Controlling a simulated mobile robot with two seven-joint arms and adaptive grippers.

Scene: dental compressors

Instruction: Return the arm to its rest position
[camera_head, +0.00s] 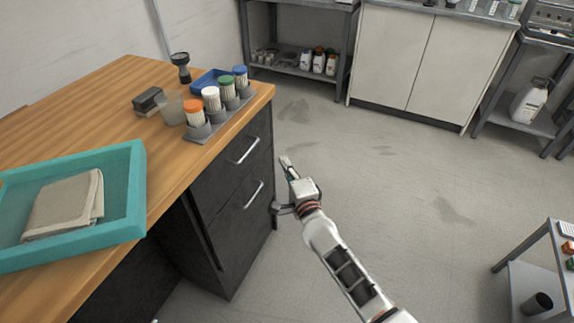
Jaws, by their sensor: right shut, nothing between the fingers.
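My right arm comes up from the bottom right of the head view. Its gripper (286,163) is shut and empty. It appears over the bare floor, just right of the desk's dark drawer front, and I cannot tell whether any part of the arm touches the desk. My left gripper is not in this view.
The wooden desk (110,90) on the left bears a teal tray (140,190) with a folded cloth (65,205) and a grey rack (228,118) of capped bottles. Drawer handles (254,195) stick out near my gripper. A cart (545,255) stands at lower right. The floor (400,180) between is clear.

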